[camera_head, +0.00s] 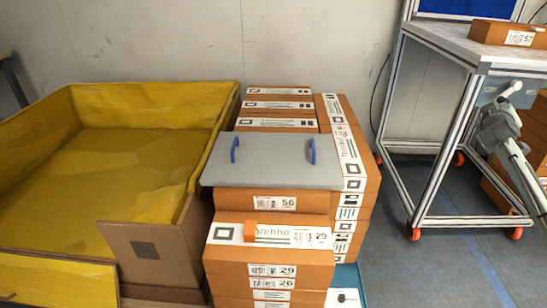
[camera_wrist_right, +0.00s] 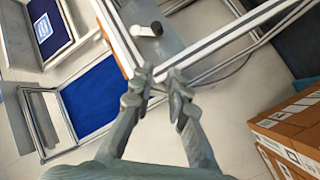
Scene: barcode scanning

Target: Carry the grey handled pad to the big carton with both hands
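The grey pad (camera_head: 270,172) lies flat on top of the stacked boxes in the middle of the head view. Its two blue handles, a left one (camera_head: 235,149) and a right one (camera_head: 312,150), stand up from it. The big carton (camera_head: 152,250), with a yellow lining, stands open to the left of the stack. My right gripper (camera_head: 497,106) is at the far right by the metal-framed table, well away from the pad. In the wrist view its fingertips (camera_wrist_right: 160,74) are apart with nothing between them. My left gripper is not in view.
The metal-framed table (camera_head: 440,43) on orange casters bears a labelled box (camera_head: 508,34). A white device with a black end (camera_wrist_right: 147,29) is beyond my right fingertips. Labelled boxes (camera_head: 268,256) stand in front of the pad. Blue-grey floor (camera_head: 400,275) is clear between stack and table.

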